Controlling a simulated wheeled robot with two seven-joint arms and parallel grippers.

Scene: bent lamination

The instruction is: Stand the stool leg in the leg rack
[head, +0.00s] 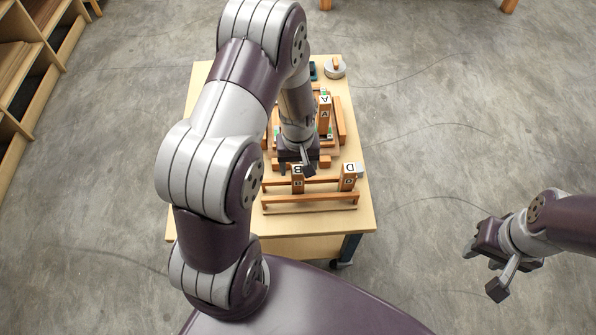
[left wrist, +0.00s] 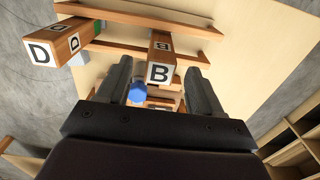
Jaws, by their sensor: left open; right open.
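Several square wooden bars with white lettered ends are on the table; I cannot tell which is the stool leg. Bar B (head: 297,181) and bar D (head: 348,178) are at wooden rails (head: 310,201), perhaps the leg rack. Bar A (head: 325,112) is farther back. My left gripper (head: 296,168) is just behind bar B. In the left wrist view its open fingers (left wrist: 158,85) point toward bar B (left wrist: 161,65), whose end shows between them; contact is unclear. Bar D (left wrist: 58,47) lies left of the fingers. My right gripper (head: 482,272) is open, empty, off the table.
The wooden table (head: 205,215) carries more wooden pieces behind my left gripper, partly hidden by my arm. A round grey object (head: 335,69) is at the far right corner. A blue faceted piece (left wrist: 138,92) shows beside the left finger. Shelves (head: 30,60) stand far left.

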